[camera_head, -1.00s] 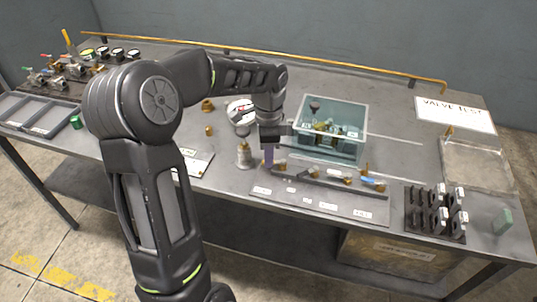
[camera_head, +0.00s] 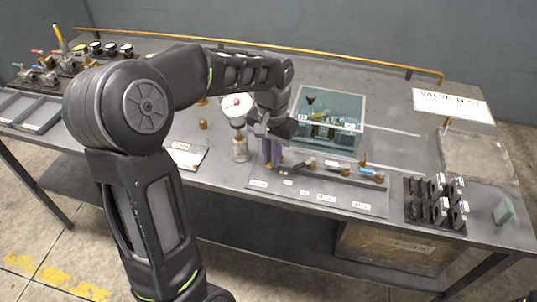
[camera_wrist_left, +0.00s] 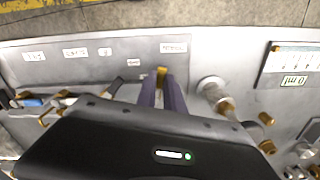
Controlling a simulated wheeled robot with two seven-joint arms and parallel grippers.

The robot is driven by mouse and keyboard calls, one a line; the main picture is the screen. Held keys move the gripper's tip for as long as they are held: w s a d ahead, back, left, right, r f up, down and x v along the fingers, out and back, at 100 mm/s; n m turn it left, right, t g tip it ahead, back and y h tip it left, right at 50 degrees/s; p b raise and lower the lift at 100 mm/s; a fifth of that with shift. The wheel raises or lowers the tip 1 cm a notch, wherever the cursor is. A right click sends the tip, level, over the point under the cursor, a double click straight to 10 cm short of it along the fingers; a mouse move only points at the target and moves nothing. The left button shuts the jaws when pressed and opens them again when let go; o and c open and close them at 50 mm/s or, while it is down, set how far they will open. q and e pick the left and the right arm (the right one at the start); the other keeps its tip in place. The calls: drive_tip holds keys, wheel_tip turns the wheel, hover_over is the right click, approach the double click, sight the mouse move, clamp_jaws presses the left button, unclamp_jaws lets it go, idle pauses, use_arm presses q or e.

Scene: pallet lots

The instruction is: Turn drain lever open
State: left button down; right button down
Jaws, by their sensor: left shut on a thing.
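My left gripper (camera_head: 272,164) reaches down over the valve manifold (camera_head: 330,199) at the front of the bench. In the left wrist view its two purple fingers (camera_wrist_left: 162,98) are shut on a small yellow lever (camera_wrist_left: 162,74), whose tip shows between them. The gripper body hides the lever's base and the fittings under it. Along the manifold to the right are brass fittings and a blue-handled part (camera_head: 366,170). My right gripper is not in view.
A pressure gauge on a fitting (camera_head: 240,148) stands close left of the gripper. A clear water tank (camera_head: 350,105) stands behind it. Brass pieces lie at the left.

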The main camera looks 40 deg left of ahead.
use_arm(q)
drive_tip(key=shift+w+d+n, duration=0.1)
drive_tip(key=shift+d+n, duration=0.2)
drive_tip(key=shift+n, duration=0.45)
drive_tip(key=shift+w+d+n, duration=0.1)
drive_tip(key=shift+d+n, duration=0.15)
drive_tip(key=shift+n, duration=0.5)
drive_tip(key=c, duration=1.5)
unclamp_jaws()
drive_tip(key=shift+s, duration=0.1)
drive_tip(key=shift+o, duration=0.2)
wheel_tip(320, 180, up, 8)
drive_tip(key=shift+f, duration=0.1)
